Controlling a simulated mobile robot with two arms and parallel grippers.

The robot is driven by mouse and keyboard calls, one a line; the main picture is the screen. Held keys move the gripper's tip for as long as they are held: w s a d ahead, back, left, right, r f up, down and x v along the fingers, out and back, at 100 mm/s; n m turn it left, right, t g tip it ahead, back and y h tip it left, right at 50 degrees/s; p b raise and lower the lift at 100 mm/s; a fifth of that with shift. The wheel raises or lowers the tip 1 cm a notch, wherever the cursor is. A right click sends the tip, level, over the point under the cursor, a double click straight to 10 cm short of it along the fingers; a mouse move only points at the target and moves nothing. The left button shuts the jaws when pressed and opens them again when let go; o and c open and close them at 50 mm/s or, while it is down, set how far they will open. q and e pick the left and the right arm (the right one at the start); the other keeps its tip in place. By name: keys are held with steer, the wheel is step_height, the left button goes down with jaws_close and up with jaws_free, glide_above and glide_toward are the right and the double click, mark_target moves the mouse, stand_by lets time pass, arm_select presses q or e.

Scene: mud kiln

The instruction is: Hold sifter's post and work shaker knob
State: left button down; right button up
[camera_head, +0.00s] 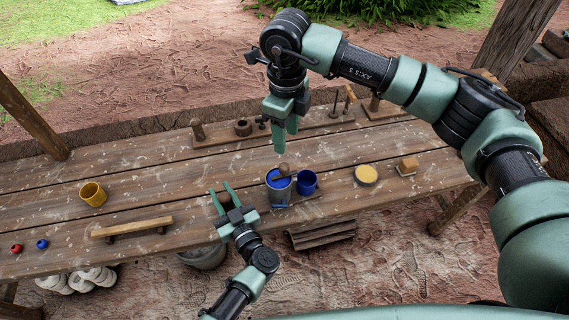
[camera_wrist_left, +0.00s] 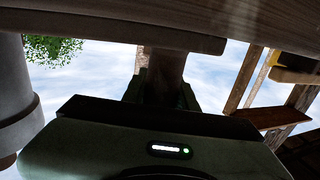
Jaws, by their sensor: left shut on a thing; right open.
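The sifter is a grey cylinder with a blue top (camera_head: 278,190) on a wooden board near the table's front edge. A brown round shaker knob (camera_head: 283,169) stands up from its top. A short brown post (camera_head: 216,204) stands left of it. My left gripper (camera_head: 222,195) is shut on this post, one finger on either side; the brown post also shows between the fingers in the left wrist view (camera_wrist_left: 167,72). My right gripper (camera_head: 286,137) is open and empty, pointing down above the knob and apart from it.
A blue mug (camera_head: 307,182) stands close right of the sifter. A yellow bowl (camera_head: 366,174) and sponge-like block (camera_head: 408,165) are further right. A wooden rack (camera_head: 270,130) lies behind. A yellow mug (camera_head: 93,194) and wooden bar (camera_head: 132,229) are left. The table middle is mostly clear.

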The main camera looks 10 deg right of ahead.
mark_target(284, 165)
steer(key=f, duration=1.2)
steer(key=shift+a+f, duration=0.15)
steer(key=shift+a, duration=0.1)
jaws_close()
stand_by(1.2)
